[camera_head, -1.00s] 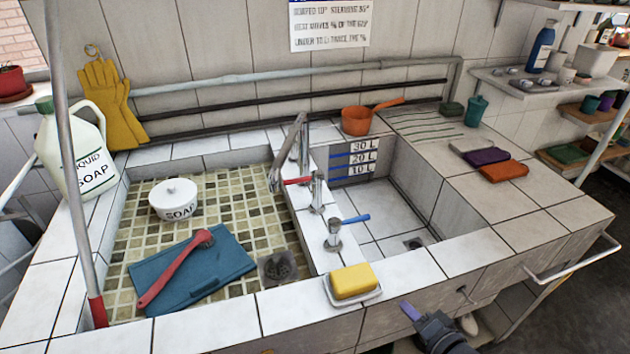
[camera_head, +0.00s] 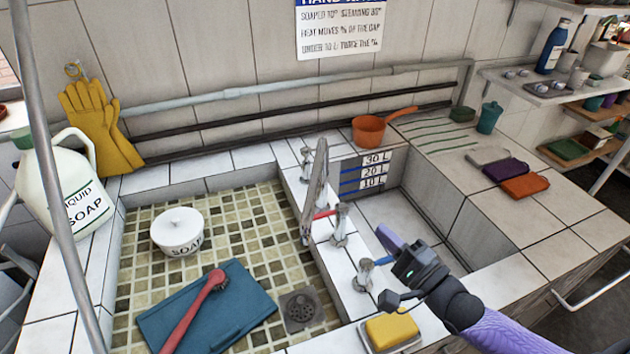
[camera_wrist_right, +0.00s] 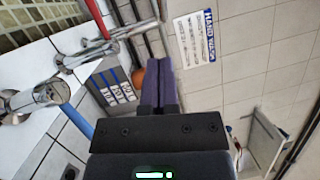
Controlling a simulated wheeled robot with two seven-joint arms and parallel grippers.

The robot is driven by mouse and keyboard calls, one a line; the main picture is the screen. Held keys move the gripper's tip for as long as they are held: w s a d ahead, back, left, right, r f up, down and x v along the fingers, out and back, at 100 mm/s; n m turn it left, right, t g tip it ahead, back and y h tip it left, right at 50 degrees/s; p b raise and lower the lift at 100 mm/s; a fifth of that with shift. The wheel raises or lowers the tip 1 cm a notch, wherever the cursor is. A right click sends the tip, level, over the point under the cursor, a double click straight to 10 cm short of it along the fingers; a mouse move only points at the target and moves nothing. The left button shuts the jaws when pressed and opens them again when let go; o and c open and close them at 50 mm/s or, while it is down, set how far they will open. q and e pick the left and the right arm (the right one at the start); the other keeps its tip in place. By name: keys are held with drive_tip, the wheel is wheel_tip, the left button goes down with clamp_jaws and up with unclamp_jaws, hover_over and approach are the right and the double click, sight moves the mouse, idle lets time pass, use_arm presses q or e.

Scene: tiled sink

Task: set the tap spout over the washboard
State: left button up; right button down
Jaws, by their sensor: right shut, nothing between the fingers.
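The metal tap spout (camera_head: 316,190) stands on the tiled divider between two basins. Its outlet end hangs over the right edge of the left basin. It also shows in the right wrist view (camera_wrist_right: 108,34). A flat teal board (camera_head: 235,312), possibly the washboard, lies in the left basin with a red brush (camera_head: 197,305) on it. No ribs are visible on it. My right gripper (camera_head: 383,234) is shut and empty, raised over the right basin, to the right of the spout and apart from it. Its purple fingers (camera_wrist_right: 160,85) show in the wrist view. My left gripper is out of view.
A red-lever valve (camera_head: 340,226) and a blue-lever valve (camera_head: 363,277) stand near the spout. A yellow sponge (camera_head: 391,330) sits below my right gripper. A white soap pot (camera_head: 177,236) is in the left basin; an orange pan (camera_head: 370,131) is at the back.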

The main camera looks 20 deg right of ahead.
drive_tip(key=b, duration=0.2)
approach(316, 183)
drive_tip(key=w+d+f, duration=0.1)
drive_tip(key=w+d, duration=0.2)
drive_tip(key=w, duration=0.2)
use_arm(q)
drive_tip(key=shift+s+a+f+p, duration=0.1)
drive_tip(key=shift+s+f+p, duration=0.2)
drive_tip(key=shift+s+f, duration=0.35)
use_arm(e)
drive_tip(key=a, duration=0.1)
drive_tip(key=w+a, duration=0.1)
drive_tip(key=a, duration=0.1)
drive_tip(key=shift+w+a+r, duration=0.25)
drive_tip(key=shift+w+r, duration=0.1)
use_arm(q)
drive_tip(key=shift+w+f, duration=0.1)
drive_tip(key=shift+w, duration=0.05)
